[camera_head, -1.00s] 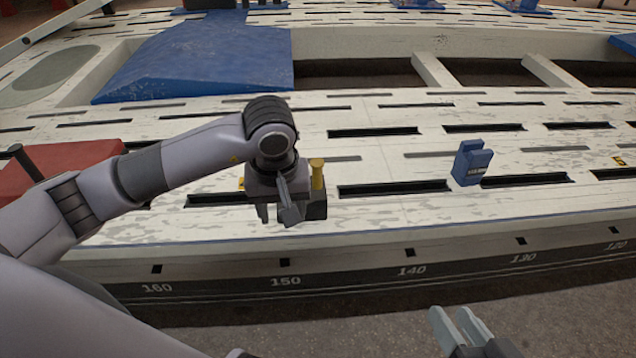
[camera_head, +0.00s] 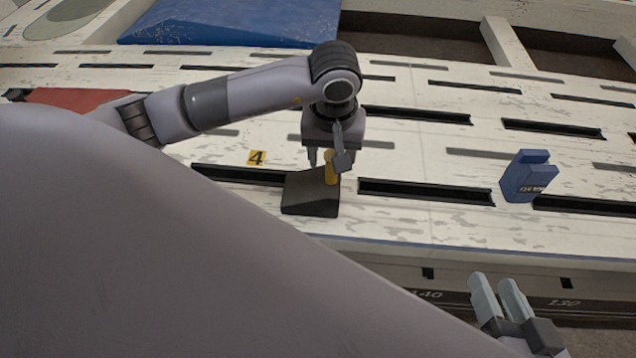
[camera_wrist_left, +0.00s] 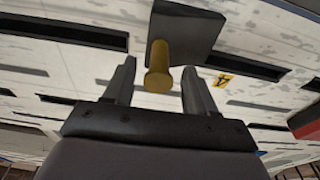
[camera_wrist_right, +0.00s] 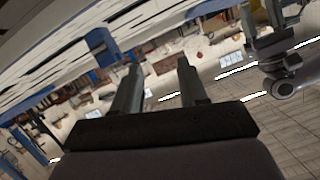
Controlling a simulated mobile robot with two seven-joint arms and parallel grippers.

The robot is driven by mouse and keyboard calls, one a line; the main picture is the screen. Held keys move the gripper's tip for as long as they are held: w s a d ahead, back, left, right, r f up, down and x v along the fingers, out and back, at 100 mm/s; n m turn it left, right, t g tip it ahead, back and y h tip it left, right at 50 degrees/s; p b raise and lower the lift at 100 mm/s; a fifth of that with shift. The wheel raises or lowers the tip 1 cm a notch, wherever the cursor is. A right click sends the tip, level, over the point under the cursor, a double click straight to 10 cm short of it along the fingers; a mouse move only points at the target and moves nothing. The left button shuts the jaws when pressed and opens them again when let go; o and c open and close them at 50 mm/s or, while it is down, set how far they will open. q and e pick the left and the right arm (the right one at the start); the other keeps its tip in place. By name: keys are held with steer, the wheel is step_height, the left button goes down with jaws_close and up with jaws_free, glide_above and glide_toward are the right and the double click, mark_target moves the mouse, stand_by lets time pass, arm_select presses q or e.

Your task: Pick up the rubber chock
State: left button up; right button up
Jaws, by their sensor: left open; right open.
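The rubber chock (camera_head: 308,197) is a black wedge with an upright yellow handle (camera_head: 330,172), lying on the pale slotted bench beside a yellow "4" mark. My left gripper (camera_head: 328,160) is open at the handle, pointing down. In the left wrist view, the handle (camera_wrist_left: 158,78) shows between the two spread fingers, with the black wedge (camera_wrist_left: 186,28) beyond; I cannot tell whether a finger touches it. My right gripper (camera_head: 493,283) is open and empty off the bench's front edge; its spread fingers (camera_wrist_right: 158,66) show in the right wrist view.
A blue block (camera_head: 527,178) stands on the bench to the right of the chock. A large blue ramp (camera_head: 230,25) lies at the back, and a red piece (camera_head: 75,98) lies at the left. Dark slots cut the bench top. My own arm covers the lower left.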

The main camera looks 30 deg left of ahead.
mark_target(314, 191)
arm_select(q)
steer(key=f, duration=0.1)
steer(key=f+b, duration=0.1)
steer(key=f, duration=0.2)
steer(key=shift+w+a, duration=0.15)
steer(key=shift+w, duration=0.2)
jaws_close()
steer(key=shift+w, duration=0.1)
steer(key=shift+r, duration=0.1)
